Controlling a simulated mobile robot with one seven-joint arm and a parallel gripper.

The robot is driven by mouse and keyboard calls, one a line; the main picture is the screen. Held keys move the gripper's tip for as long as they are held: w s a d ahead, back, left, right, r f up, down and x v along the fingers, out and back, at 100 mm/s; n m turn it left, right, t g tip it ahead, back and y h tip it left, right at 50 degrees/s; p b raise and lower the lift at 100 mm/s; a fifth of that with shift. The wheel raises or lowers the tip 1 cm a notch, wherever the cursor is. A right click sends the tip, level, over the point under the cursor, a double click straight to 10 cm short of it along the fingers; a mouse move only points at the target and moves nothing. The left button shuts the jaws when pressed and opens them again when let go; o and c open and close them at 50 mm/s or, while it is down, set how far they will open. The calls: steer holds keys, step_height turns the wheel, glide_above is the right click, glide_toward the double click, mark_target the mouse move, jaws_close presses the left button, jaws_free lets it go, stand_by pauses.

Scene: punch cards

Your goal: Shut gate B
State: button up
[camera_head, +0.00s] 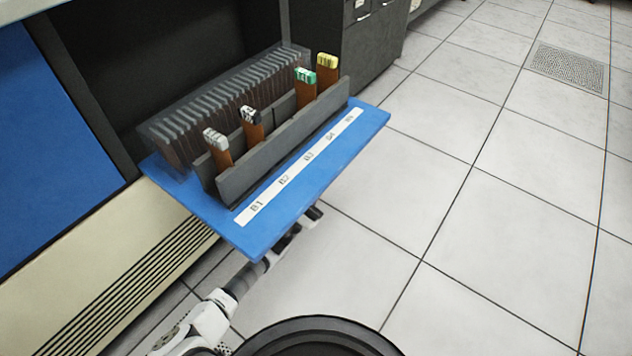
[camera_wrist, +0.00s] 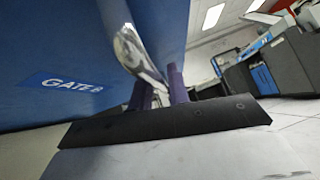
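Gate B (camera_head: 352,137) is a blue panel standing out from the dark cabinet opening, with a white strip lettered B1, B2, B3 and further along. In the wrist view its blue face carries the label GATE B (camera_wrist: 73,84) and a shiny metal handle (camera_wrist: 130,48). My gripper (camera_wrist: 159,84) has its purple fingers on either side of the handle's near end, with little gap, and appears shut on it. In the head view my gripper is partly hidden below the panel.
A grey rack (camera_head: 285,142) on the panel holds brown cards with white, black, green and yellow tops. Behind it stands a row of clear dividers (camera_head: 215,100). A dark cabinet (camera_head: 350,50) stands beyond. Tiled floor (camera_head: 480,220) to the right is clear.

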jaws_close()
steer(key=shift+r, duration=0.1)
